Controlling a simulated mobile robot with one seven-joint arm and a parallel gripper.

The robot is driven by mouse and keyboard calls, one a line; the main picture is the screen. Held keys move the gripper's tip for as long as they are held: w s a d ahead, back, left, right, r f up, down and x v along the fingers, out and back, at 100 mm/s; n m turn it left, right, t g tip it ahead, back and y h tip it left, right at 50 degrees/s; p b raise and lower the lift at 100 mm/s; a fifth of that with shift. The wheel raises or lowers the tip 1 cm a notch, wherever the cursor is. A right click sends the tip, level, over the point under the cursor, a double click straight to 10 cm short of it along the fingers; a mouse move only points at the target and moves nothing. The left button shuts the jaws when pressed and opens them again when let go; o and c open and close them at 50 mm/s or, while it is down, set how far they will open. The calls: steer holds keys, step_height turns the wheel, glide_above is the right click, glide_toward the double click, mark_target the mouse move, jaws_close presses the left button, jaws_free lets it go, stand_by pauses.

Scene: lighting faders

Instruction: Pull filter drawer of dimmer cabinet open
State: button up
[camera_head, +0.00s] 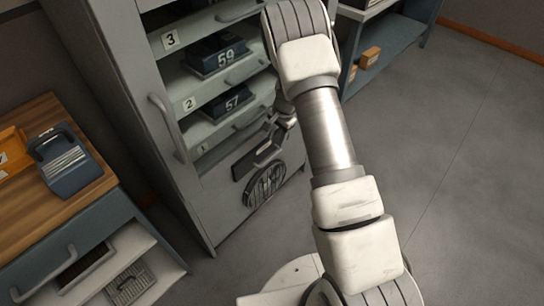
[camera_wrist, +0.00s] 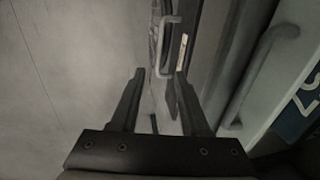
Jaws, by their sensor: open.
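The grey dimmer cabinet (camera_head: 222,205) stands left of my arm, with numbered drawers above and a round fan grille (camera_head: 265,186) low on its front. In the wrist view, a pale U-shaped handle (camera_wrist: 163,50) stands out from the low front, beside a dark strip with a small light label (camera_wrist: 183,50). My gripper (camera_wrist: 160,74) is open, its two dark fingers apart. The handle shows between and just beyond the fingertips; contact cannot be told.
A larger drawer handle (camera_wrist: 257,75) lies close right of my fingers in the wrist view. The cabinet's tall door handle (camera_head: 167,127) juts out at left. A wooden-topped bench (camera_head: 45,110) stands at far left. Floor (camera_head: 470,160) at right is clear.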

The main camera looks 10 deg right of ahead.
mark_target(272, 158)
steer(key=f+b, duration=0.1)
steer(key=f, duration=0.2)
steer(key=w+a+f, duration=0.1)
steer(key=f, duration=0.3)
steer(key=f+b, duration=0.1)
steer(key=f, duration=0.3)
steer(key=shift+w+a+f+b, duration=0.15)
steer(key=shift+w+b, duration=0.15)
steer(key=shift+w, duration=0.1)
jaws_close()
stand_by(0.7)
